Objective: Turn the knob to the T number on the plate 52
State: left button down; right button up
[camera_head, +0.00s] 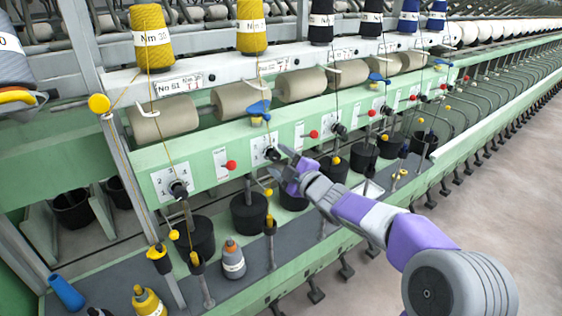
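The first plate (178,85) on the white rail seems to read No 51. The second plate (274,66), to its right, is partly blocked by a thin rod, and its T number is too small to read surely. Below it on the green beam, a white dial plate (259,145) carries a dark knob (272,154); its pointing direction is unclear. My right gripper (281,162) has its fingers apart, close to this knob at its lower right. I cannot tell whether it touches. Another knob (178,188) with numbers around it sits further left. My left gripper is not in view.
Red buttons (231,165) sit along the beam between the dials. Black cans (249,212) and yellow-tipped spindles (270,226) stand below. Yellow yarn cones (252,27) stand above. Open floor (495,190) lies at right.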

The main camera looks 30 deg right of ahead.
jog(key=shift+s, duration=0.1)
jog(key=s, duration=0.7)
jog(key=shift+s+d, duration=0.2)
jog(key=shift+d, duration=0.1)
